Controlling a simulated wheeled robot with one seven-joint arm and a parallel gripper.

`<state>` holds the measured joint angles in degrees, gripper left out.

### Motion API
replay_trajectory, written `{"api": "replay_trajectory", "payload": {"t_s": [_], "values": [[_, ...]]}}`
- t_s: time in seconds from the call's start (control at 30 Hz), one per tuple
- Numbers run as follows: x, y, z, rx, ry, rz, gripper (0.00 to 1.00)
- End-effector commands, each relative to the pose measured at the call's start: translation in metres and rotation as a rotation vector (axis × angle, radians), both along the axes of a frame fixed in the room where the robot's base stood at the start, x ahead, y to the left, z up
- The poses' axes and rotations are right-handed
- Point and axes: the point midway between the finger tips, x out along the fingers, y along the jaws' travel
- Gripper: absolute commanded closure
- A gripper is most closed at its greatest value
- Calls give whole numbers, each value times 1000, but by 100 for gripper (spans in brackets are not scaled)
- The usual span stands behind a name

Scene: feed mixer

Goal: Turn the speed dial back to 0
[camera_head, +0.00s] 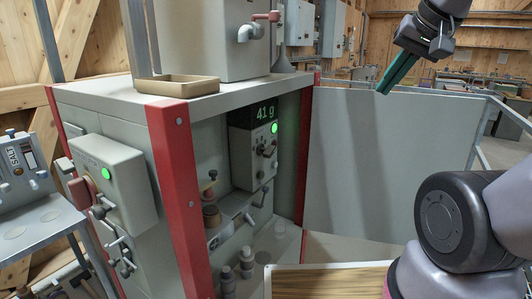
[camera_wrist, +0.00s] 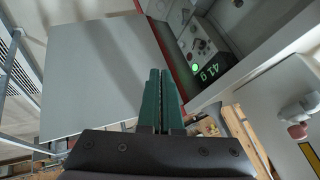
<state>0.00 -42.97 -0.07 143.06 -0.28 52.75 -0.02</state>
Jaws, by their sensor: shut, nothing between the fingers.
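A grey control box (camera_head: 253,152) with a display reading "41 g", a lit green button and small dark knobs hangs inside the red-posted cabinet. In the wrist view the same box (camera_wrist: 198,42) is tilted, at the upper right. I cannot tell which knob is the speed dial, or its setting. A second grey box (camera_head: 125,180) with a green button and a lever is on the cabinet's left outer side. My gripper (camera_head: 384,91) is shut and empty, high at the upper right, well apart from both boxes. Its green fingers (camera_wrist: 161,74) are together in the wrist view.
A red post (camera_head: 175,200) stands in front of the cabinet opening. A tan tray (camera_head: 176,86) lies on the cabinet top beside a large grey hopper (camera_head: 208,40). A grey panel (camera_head: 370,170) stands right of the opening. Small bottles (camera_head: 228,280) stand low inside.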

Motion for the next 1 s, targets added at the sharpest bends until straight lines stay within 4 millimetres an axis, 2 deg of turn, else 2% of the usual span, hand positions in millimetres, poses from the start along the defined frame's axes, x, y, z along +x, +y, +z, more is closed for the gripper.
{"api": "replay_trajectory", "payload": {"t_s": [0.03,0.1,0.13,0.27,0.57,0.8,1.0], "values": [[0,0,0,2,2,-1,77],[2,3,-3,19,21,-8,50],[4,5,-5,34,37,-15,45],[16,22,-22,157,173,-72,45],[63,89,-69,604,670,-341,45],[115,134,-102,949,1066,-610,45],[169,157,-137,1236,1380,-866,45]]}}
